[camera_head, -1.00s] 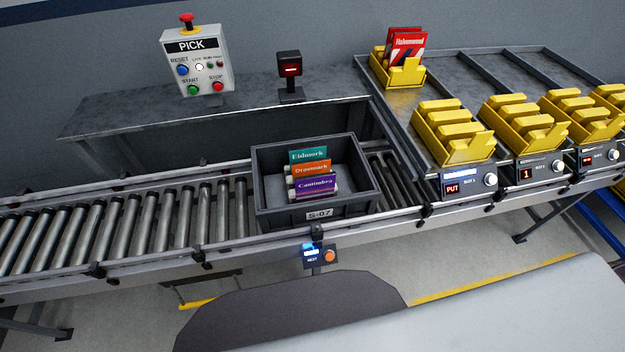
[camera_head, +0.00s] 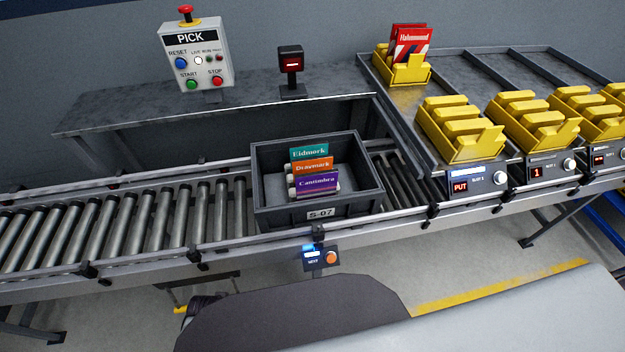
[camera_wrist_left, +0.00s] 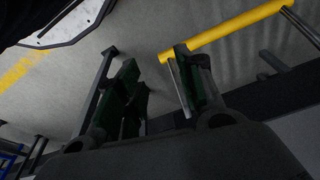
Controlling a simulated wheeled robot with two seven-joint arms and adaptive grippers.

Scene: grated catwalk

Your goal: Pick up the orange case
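The orange case (camera_head: 312,168), labelled "Dravmark", stands in the dark grey tote (camera_head: 318,211) marked S-07 on the roller conveyor. It is between the teal "Eidmork" case (camera_head: 309,152) behind and the purple "Cantimbra" case (camera_head: 317,183) in front, which hides its lower part. My left gripper (camera_wrist_left: 160,85) shows in the left wrist view with its fingers apart and nothing between them, above the floor and away from the tote. Neither gripper can be made out in the head view.
The conveyor rollers (camera_head: 110,225) are empty left of the tote. A PICK control box (camera_head: 196,55) and a small scanner-like post (camera_head: 291,68) stand on the shelf behind. Yellow bins (camera_head: 458,128) fill the right rack; one holds red cases (camera_head: 409,44). A button box (camera_head: 321,257) hangs in front.

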